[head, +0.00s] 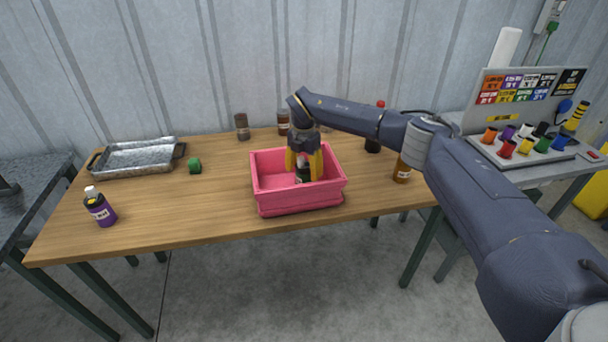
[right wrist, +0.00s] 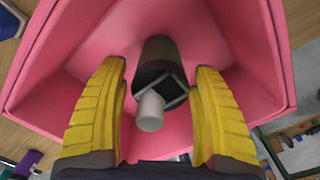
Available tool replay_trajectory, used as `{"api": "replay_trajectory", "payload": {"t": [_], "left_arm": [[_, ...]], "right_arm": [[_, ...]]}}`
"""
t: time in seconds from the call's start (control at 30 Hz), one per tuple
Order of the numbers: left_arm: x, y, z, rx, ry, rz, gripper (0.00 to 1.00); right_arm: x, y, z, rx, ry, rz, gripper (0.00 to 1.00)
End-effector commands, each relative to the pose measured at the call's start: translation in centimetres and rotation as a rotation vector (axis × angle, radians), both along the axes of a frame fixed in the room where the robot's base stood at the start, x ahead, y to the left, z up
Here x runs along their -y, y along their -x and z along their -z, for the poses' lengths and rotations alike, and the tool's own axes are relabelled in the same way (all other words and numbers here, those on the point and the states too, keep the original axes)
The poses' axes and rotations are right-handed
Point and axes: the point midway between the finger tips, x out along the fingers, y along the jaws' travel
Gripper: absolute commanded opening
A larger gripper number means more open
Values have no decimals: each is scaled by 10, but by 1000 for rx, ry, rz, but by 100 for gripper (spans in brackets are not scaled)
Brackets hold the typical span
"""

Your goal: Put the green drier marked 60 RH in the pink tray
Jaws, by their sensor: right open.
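The pink tray (head: 300,207) stands on the table's front middle. A dark bottle-like drier (head: 303,175) with a light label is inside it, greenish in the head view; its marking cannot be read. My right gripper (head: 303,168) reaches down into the tray, its yellow fingers on either side of the drier. In the right wrist view the gripper (right wrist: 160,75) is open. The dark drier (right wrist: 155,55), with a pale cap, lies between the fingers with gaps on both sides, inside the pink tray (right wrist: 60,75). My left gripper is not in view.
Brown jars (head: 242,127) stand behind. An amber bottle (head: 402,171) is right of the pink tray. The table left of the pink tray is mostly clear.

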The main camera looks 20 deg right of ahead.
Motion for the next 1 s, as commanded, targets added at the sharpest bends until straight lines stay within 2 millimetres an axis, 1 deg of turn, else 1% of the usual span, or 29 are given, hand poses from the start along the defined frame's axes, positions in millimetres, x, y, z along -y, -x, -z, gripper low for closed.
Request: {"api": "replay_trajectory", "payload": {"t": [0.03,0.3,0.5,0.7,1.0], "left_arm": [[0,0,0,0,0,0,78],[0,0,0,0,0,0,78],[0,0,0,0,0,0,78],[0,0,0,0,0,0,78],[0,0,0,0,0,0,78]], "right_arm": [[1,-1,-11,5,0,0,66],[1,0,-58,3,1,1,66],[0,1,-85,2,1,1,66],[0,1,-99,2,1,0,66],[0,1,-103,0,0,1,66]]}}
